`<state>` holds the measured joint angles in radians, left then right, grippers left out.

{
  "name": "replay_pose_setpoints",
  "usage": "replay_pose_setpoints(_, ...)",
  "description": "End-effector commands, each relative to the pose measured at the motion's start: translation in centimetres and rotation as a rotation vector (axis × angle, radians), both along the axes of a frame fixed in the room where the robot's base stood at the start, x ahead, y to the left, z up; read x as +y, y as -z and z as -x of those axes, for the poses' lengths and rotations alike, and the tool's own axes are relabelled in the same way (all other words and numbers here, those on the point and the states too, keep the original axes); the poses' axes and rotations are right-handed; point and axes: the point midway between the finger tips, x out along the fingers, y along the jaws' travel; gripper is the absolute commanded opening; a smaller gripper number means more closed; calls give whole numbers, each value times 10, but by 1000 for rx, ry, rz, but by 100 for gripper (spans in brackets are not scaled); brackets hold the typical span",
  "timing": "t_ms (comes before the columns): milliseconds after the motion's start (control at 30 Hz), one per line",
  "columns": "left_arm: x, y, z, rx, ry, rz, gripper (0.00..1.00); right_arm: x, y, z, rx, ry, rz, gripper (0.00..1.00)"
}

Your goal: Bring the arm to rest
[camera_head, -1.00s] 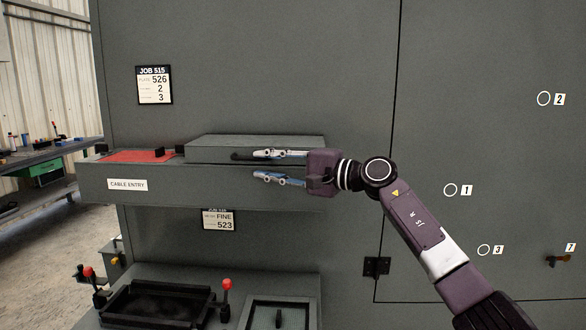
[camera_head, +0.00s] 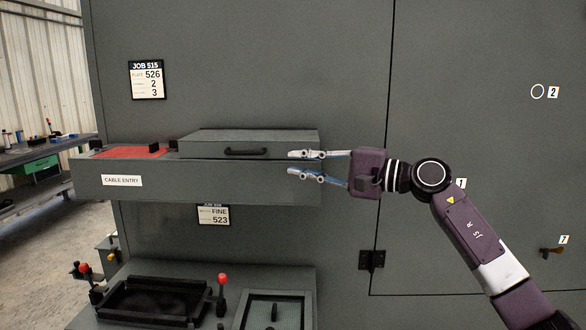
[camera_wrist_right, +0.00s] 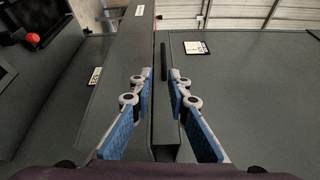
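My right gripper (camera_head: 303,165) is in front of the cabinet, just right of the black handle (camera_head: 247,151) of a grey drawer-like box (camera_head: 250,138). Its fingers are apart with nothing between them. In the right wrist view the two blue finger pads (camera_wrist_right: 160,100) are spread, and the dark handle (camera_wrist_right: 164,62) lies beyond them, clear of the fingertips. My left gripper does not show.
A grey ledge labelled CABLE ENTRY (camera_head: 122,181) carries a red panel (camera_head: 130,151) and the box. Below are a black tray (camera_head: 155,299) and red-knobbed levers (camera_head: 222,279). Open floor (camera_head: 45,255) lies at left.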

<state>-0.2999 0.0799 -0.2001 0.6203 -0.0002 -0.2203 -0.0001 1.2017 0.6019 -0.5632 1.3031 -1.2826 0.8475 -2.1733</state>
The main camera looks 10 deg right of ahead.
Motion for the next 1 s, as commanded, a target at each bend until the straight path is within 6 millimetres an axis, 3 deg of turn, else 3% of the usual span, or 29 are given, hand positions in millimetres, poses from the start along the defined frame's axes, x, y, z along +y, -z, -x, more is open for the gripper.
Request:
replay_pose_setpoints(133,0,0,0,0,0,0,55,23,12,7,119,-24,-229,16)
replay_pose_setpoints(267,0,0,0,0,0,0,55,35,24,18,346,-50,-635,16)
replay_pose_setpoints(367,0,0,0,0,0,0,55,26,40,24,560,-64,-992,16)
replay_pose_setpoints(467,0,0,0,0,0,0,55,5,69,28,778,-66,-1352,16)
replay_pose_setpoints(567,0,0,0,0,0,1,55,-24,114,33,989,-49,-1723,16)
replay_pose_setpoints(667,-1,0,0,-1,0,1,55,-55,174,46,1179,-12,-2107,16)
replay_pose_setpoints(833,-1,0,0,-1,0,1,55,-94,289,93,1380,100,-2744,16)
replay_pose_setpoints(867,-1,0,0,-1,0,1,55,-98,308,104,-1364,-124,2787,16)
replay_pose_setpoints(1000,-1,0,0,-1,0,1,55,-110,393,169,-1015,-207,2455,16)
